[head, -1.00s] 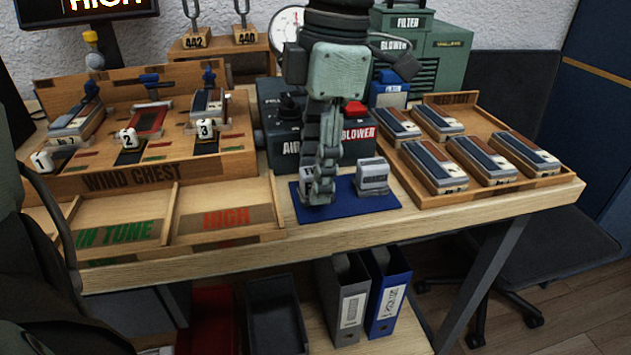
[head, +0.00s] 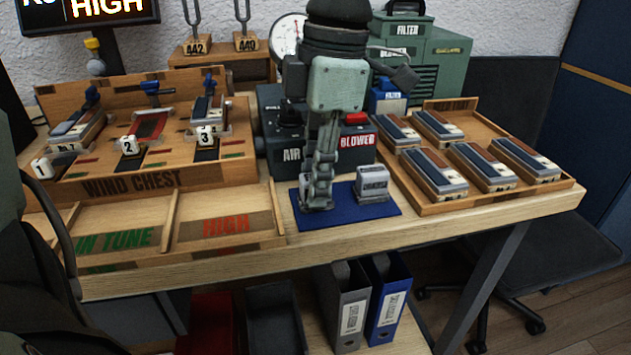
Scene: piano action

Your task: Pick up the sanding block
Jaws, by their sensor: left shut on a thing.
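My left gripper (head: 318,197) points straight down at the left part of the blue mat (head: 350,217). Its fingers are shut on a small grey block (head: 304,184), which I take to be the sanding block. The fingers hide most of this block and any label on it. It is low, at the mat, and I cannot tell whether it still touches it. A second grey block (head: 373,183) with a pale label too small to read stands on the mat to the right, apart from the gripper. My right gripper is not in view.
The blower box (head: 357,142) stands close behind the gripper. A wooden tray (head: 470,201) of several reed-like blocks is on the right. The wind chest (head: 215,172) and its sorting trays (head: 232,243) are on the left. The table's front strip is clear.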

